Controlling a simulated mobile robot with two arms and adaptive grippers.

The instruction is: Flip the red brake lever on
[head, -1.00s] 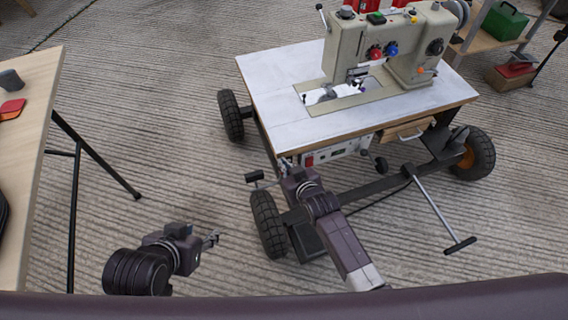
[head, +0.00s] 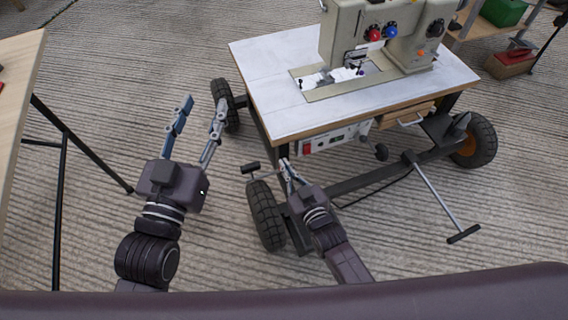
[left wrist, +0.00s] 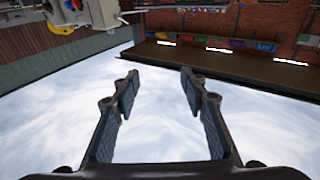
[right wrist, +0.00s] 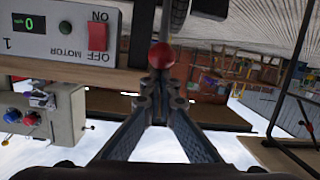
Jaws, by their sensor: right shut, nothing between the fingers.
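A round red knob (right wrist: 161,55), which looks like the brake lever's end, shows in the right wrist view just beyond my right fingertips. I cannot tell if they touch it. My right gripper (right wrist: 162,92) is shut with nothing in it. In the head view my right gripper (head: 286,166) is at the near-left corner of the sewing machine table (head: 262,75), above the front-left wheel (head: 266,215). The lever's shaft and position are not clear there. My left gripper (head: 204,104) is open and empty over the floor, left of the table; its spread fingers (left wrist: 158,85) show in the left wrist view.
A motor control box (right wrist: 60,30) with a red switch hangs under the table edge, beside the knob. A dark-ended bar (head: 250,169) sticks out by the wheel. A T-shaped handle (head: 440,200) reaches out front right. A wooden table (head: 20,110) stands at left.

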